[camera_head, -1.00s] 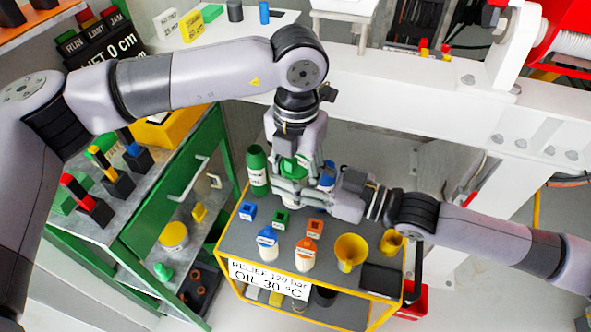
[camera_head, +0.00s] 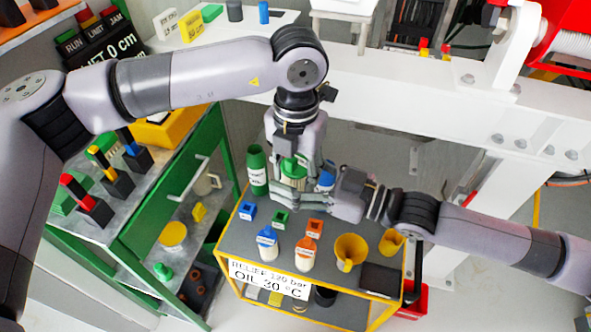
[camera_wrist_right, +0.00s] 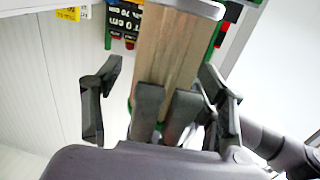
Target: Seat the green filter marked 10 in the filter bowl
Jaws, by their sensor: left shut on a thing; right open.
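The green filter (camera_head: 291,168) is held upright over the yellow-edged cart by my left gripper (camera_head: 296,163), which comes down from above and is shut on it. Its number cannot be read. My right gripper (camera_head: 278,197) is open beside the filter's lower part, with its fingers close to it. In the right wrist view, a tan pleated body (camera_wrist_right: 168,55), which looks like the filter's, stands between the spread fingers of my right gripper (camera_wrist_right: 165,105). Touch there cannot be told. I cannot make out the filter bowl in either view.
The cart top (camera_head: 235,240) carries a green bottle (camera_head: 257,170), blue, green and orange blocks, two white bottles with blue and orange tops, a yellow funnel (camera_head: 348,252) and a yellow cup (camera_head: 391,242). A green cabinet (camera_head: 185,190) stands left, a white beam (camera_head: 440,105) behind.

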